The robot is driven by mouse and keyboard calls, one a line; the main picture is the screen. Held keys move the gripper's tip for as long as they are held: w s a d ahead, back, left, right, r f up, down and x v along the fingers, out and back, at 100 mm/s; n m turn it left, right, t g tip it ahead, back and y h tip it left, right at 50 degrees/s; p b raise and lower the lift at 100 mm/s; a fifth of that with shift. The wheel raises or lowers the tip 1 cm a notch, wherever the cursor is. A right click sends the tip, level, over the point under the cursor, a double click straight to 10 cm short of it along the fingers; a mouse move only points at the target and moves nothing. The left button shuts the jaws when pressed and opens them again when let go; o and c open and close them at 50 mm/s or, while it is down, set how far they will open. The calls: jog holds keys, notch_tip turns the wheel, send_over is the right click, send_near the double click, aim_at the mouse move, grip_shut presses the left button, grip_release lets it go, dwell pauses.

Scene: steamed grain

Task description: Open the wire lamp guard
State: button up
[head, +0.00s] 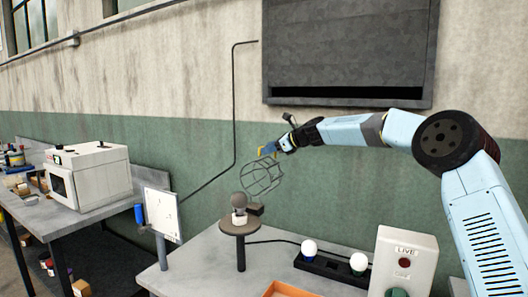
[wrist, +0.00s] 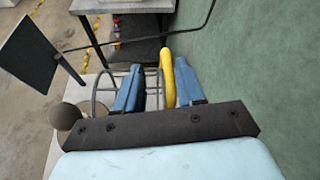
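The wire lamp guard (head: 262,177) is a grey cage, tilted up and to the right of the grey bulb (head: 240,200). The bulb stands uncovered on a round stand (head: 239,225). My gripper (head: 268,150) is at the guard's upper end, by a yellow handle. In the wrist view my gripper's blue fingers (wrist: 157,85) stand apart, with the curved yellow handle (wrist: 168,75) between them, closer to the right finger. A gap shows between the left finger and the handle. Part of the cage (wrist: 100,95) shows behind the left finger, and the dark bulb (wrist: 66,116) is at left.
A white panel (head: 162,214) on a post stands left of the lamp. A black strip with bulbs (head: 330,266), a LIVE switch box (head: 404,262) and an orange tray (head: 288,290) are to the right. A side table (head: 95,220) holds a white oven (head: 92,176). The green wall is behind.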

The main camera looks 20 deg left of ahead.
jog(key=v, duration=1)
jog(key=shift+s+d+f, duration=0.1)
jog(key=shift+f, duration=0.05)
